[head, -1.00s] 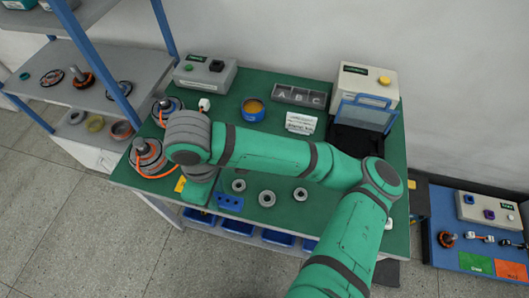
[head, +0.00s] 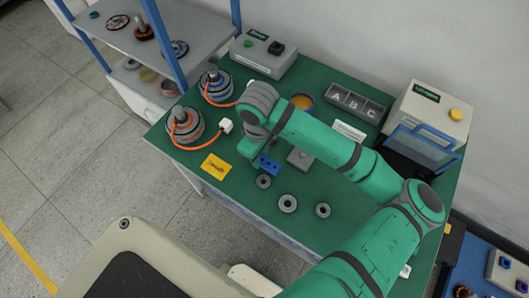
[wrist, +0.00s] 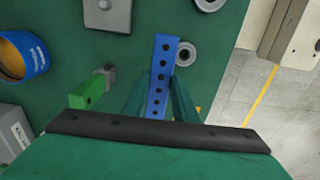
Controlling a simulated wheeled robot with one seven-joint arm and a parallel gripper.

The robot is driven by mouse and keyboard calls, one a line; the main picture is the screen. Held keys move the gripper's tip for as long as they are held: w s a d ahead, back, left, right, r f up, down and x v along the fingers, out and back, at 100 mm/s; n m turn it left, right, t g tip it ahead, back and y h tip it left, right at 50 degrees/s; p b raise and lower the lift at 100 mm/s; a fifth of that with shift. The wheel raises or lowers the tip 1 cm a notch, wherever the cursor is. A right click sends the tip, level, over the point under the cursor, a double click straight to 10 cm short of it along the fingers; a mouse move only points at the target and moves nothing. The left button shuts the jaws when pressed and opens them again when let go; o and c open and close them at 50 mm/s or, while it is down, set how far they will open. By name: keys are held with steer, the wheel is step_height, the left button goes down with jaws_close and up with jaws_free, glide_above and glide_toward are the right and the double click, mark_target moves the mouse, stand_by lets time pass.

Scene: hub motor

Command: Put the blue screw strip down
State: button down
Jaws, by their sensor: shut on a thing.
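The blue screw strip (wrist: 161,78) is a narrow blue bar with a row of dark holes. In the wrist view it lies lengthwise between the two green fingers of my gripper (wrist: 159,88), which is shut on it. In the head view the strip (head: 269,166) shows just below my wrist, near the smallest grey ring (head: 264,181). My fingers are mostly hidden there by my arm. I cannot tell whether the strip touches the green table (head: 240,205) or hangs slightly above it.
A square grey block (head: 300,158) and more rings (head: 288,203) lie near the strip. A yellow card (head: 216,166) and a motor with an orange cable (head: 185,124) are to the left. An A-B-C tray (head: 354,101) stands behind. The front left table area is clear.

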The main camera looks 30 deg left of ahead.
mark_target(262, 154)
steer(key=shift+w+f, duration=0.25)
steer(key=shift+f, duration=0.1)
steer(key=f, duration=0.3)
steer(key=shift+w, duration=0.35)
steer(key=shift+f, duration=0.35)
steer(key=shift+a, duration=0.1)
steer(key=shift+s+f, duration=0.1)
steer(key=c, duration=1.4)
jaws_free()
